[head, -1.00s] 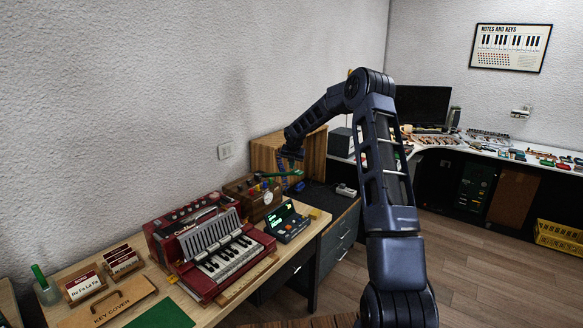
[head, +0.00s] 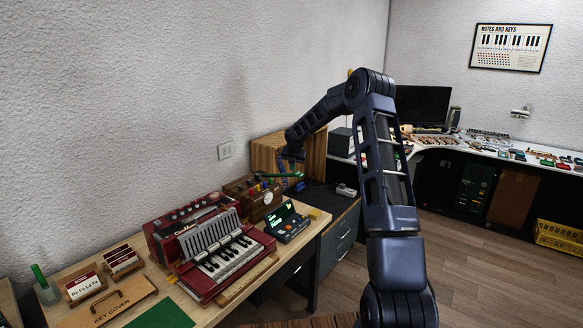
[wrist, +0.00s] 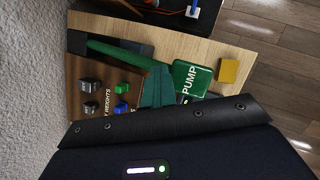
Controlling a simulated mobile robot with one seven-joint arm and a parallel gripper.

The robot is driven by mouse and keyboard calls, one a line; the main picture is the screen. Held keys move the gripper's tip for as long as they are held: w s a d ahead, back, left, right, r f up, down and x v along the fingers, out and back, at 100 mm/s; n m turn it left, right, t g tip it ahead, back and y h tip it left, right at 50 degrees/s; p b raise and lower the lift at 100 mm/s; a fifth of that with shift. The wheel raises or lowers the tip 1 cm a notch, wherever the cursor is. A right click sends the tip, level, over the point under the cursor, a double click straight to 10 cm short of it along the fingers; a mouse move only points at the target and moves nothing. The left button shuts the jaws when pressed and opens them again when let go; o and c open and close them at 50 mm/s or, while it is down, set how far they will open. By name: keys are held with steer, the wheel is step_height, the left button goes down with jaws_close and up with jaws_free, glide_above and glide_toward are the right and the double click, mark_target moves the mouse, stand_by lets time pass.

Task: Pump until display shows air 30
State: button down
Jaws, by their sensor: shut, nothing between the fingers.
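The pump's green lever (head: 282,175) lies beside the wooden box on the desk in the head view. In the wrist view the lever (wrist: 120,54) runs to a green plate (wrist: 190,79) marked PUMP, with a dark green wedge-shaped part (wrist: 158,88) below it. My gripper (head: 295,158) is shut and empty, just above the lever's right end. Its dark body fills the bottom of the wrist view; whether the fingertips touch the lever cannot be told. The display (head: 282,213) has lit green text too small to read.
A red accordion (head: 225,255) stands left of the display. The wooden weights box (head: 252,192) with a dial is behind it. A yellow block (wrist: 228,70) lies beside the pump.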

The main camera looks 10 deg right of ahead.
steer(key=shift+s+d+f, duration=0.2)
steer(key=shift+d+f, duration=0.05)
steer(key=shift+f, duration=0.35)
steer(key=shift+s+d+f, duration=0.2)
steer(key=shift+d+f, duration=0.05)
steer(key=shift+f, duration=0.35)
stand_by(1.8)
steer(key=shift+r, duration=0.1)
steer(key=shift+w+a+r, duration=0.35)
steer(key=shift+r, duration=0.7)
steer(key=shift+w+a+r, duration=0.3)
steer(key=shift+a+r, duration=0.1)
steer(key=shift+r, duration=0.65)
steer(key=shift+w+a+r, duration=0.35)
steer(key=shift+r, duration=0.7)
steer(key=r, duration=0.1)
steer(key=w+a+r, duration=0.1)
steer(key=r, duration=0.2)
steer(key=shift+w+a+r, duration=0.2)
steer(key=shift+a+r, duration=0.05)
steer(key=shift+r, duration=0.05)
